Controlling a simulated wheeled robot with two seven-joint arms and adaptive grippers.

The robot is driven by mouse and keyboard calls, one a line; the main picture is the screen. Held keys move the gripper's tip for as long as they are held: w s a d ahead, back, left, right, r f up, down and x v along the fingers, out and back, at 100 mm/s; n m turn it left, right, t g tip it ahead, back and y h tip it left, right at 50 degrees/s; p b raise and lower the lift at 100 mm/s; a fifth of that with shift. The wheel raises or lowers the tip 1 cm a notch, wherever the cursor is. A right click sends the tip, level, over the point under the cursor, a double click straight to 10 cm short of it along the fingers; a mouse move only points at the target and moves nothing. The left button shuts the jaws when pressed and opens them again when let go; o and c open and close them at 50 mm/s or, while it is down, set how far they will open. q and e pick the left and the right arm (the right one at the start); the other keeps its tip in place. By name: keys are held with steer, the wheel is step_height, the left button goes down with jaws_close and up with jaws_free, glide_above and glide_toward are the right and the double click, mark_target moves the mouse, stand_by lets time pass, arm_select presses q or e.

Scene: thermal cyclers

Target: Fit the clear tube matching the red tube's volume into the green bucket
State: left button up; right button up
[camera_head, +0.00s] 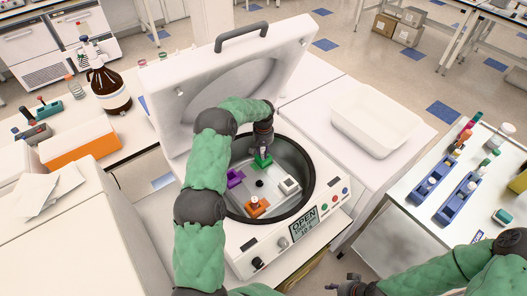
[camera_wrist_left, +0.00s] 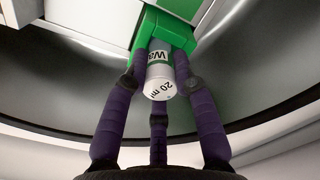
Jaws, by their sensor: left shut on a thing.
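My left gripper (camera_head: 263,147) reaches into the open centrifuge (camera_head: 298,190), right at the green bucket (camera_head: 262,162). In the left wrist view its purple fingers (camera_wrist_left: 160,85) are shut around a tube (camera_wrist_left: 160,72) with a white cap marked "20 ml" and a green-and-white label. The tube's far end meets the green bucket (camera_wrist_left: 178,30) and is hidden there, so I cannot tell how deep it sits. A red-topped tube (camera_head: 254,202) seems to sit in the orange bucket (camera_head: 262,211). My right gripper (camera_head: 345,287) is at the bottom edge, its fingers unclear.
The rotor also holds a purple bucket (camera_head: 235,178) and a grey-white bucket (camera_head: 289,187). The raised lid (camera_head: 190,88) stands behind my left arm. Blue racks (camera_head: 459,199) with tubes stand on the right table. A white bin (camera_head: 376,125) sits between.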

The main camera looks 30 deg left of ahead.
arm_select(q)
steer(key=shift+f, duration=0.1)
steer(key=shift+f, duration=0.15)
steer(key=o, duration=1)
step_height(320, 180, up, 12)
steer(key=shift+r+p, duration=0.25)
steer(key=shift+p, duration=0.1)
